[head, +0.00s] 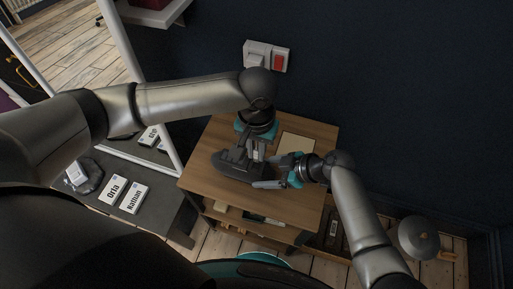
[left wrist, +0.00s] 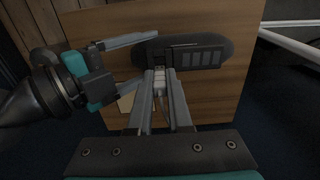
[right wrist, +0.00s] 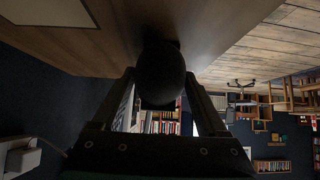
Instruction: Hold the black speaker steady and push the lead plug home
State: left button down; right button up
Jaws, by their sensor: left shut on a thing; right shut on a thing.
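The black speaker (head: 232,166) lies on the wooden table top, long and rounded. In the left wrist view the speaker (left wrist: 220,45) shows a slotted panel. My right gripper (head: 268,172) is shut on the speaker's near right end; the right wrist view shows that rounded end (right wrist: 162,75) between the fingers. My left gripper (head: 257,150) reaches down from above and is shut on the small white lead plug (left wrist: 159,82). The plug's tip is at the speaker's edge beside the panel. I cannot tell whether it is inside a socket.
A beige sheet (head: 297,147) lies on the table (head: 310,185) behind my right gripper. A wall socket with a red switch (head: 279,62) is above. White name cards (head: 133,199) lie on a dark surface at the left. A grey lamp-like object (head: 418,238) is at the lower right.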

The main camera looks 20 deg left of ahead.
aim_at(257, 157)
pick_arm(q)
jog(key=shift+f, duration=0.9)
jog(key=shift+f, duration=1.2)
dwell(0.9)
jog(key=c, duration=0.8)
grip_release()
jog(key=shift+o, duration=0.2)
notch_tip(257, 157, up, 12)
jog(key=shift+r, duration=0.1)
pick_arm(e)
jog(key=o, duration=1)
